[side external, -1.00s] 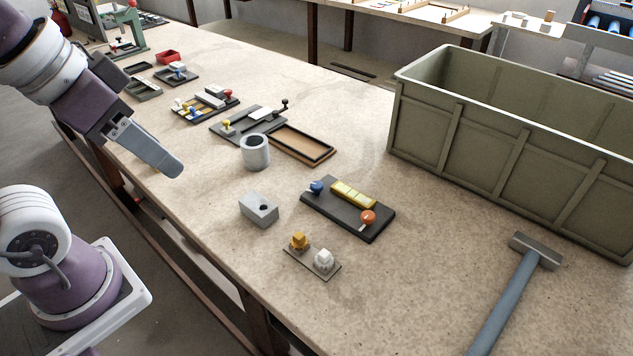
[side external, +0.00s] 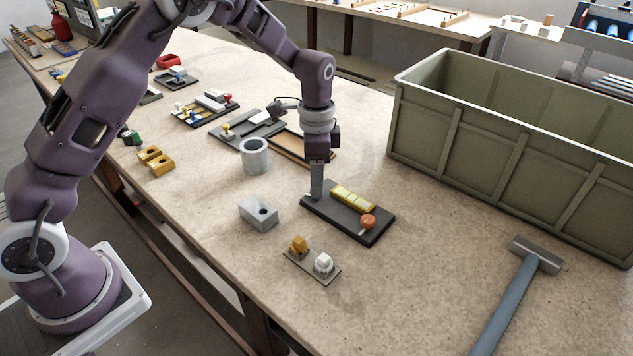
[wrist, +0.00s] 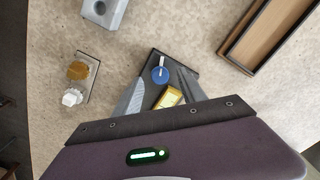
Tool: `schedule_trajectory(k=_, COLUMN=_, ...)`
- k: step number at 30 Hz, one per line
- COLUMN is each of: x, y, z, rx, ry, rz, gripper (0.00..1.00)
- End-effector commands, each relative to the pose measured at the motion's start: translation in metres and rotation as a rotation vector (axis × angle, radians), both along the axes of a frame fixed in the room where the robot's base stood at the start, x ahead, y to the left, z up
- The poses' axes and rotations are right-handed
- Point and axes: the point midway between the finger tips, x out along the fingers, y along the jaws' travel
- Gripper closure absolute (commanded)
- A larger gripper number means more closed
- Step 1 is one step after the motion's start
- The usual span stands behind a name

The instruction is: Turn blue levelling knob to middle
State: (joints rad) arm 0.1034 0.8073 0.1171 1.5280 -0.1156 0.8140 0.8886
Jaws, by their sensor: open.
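The blue levelling knob (wrist: 160,75) sits near one end of a black plate (wrist: 157,56) in the wrist view, with a white line on its top. My gripper (wrist: 159,82) is open above the plate, its grey fingers on either side of the knob; I cannot tell whether they touch it. In the side view my gripper (side external: 314,192) points straight down at the far-left end of the black plate (side external: 344,222) and hides the blue knob. A yellow segmented bar (side external: 353,198) and an orange knob (side external: 368,221) are on the same plate.
A grey block with a hole (side external: 259,214), a grey cylinder (side external: 255,155) and a small plate with ochre and white knobs (side external: 311,266) stand nearby. An open tray (side external: 300,149) lies behind. A large green crate (side external: 480,165) and a hammer (side external: 515,290) are to the right.

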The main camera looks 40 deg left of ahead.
Motion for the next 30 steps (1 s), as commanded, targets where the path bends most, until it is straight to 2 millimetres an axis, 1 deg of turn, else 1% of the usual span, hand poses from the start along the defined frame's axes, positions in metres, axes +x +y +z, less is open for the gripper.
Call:
schedule_trajectory(k=1, x=-0.0006, y=-0.0001, z=-0.0075, rx=0.0, ry=0.003, rz=0.001, gripper=0.52)
schedule_trajectory(k=4, x=0.0001, y=-0.0001, z=-0.0152, rx=-0.001, ry=-0.001, rz=0.002, gripper=0.52)
schedule_trajectory(k=11, x=0.0, y=-0.0001, z=-0.017, rx=-0.001, ry=-0.001, rz=0.002, gripper=0.52)
schedule_trajectory(k=12, x=0.0, y=-0.0001, z=-0.0169, rx=-0.001, ry=-0.001, rz=0.002, gripper=0.55)
schedule_trajectory(k=14, x=0.0, y=-0.0001, z=-0.0168, rx=-0.001, ry=-0.001, rz=0.002, gripper=0.67)
schedule_trajectory(k=15, x=0.0, y=-0.0001, z=-0.0168, rx=-0.001, ry=-0.001, rz=0.002, gripper=0.75)
schedule_trajectory(k=19, x=0.0, y=-0.0001, z=-0.0167, rx=-0.001, ry=-0.001, rz=0.002, gripper=1.0)
schedule_trajectory(k=26, x=0.0, y=-0.0001, z=-0.0165, rx=-0.001, ry=-0.001, rz=0.01, gripper=1.0)
schedule_trajectory(k=30, x=0.0, y=-0.0001, z=-0.0164, rx=0.0, ry=-0.001, rz=0.048, gripper=1.0)
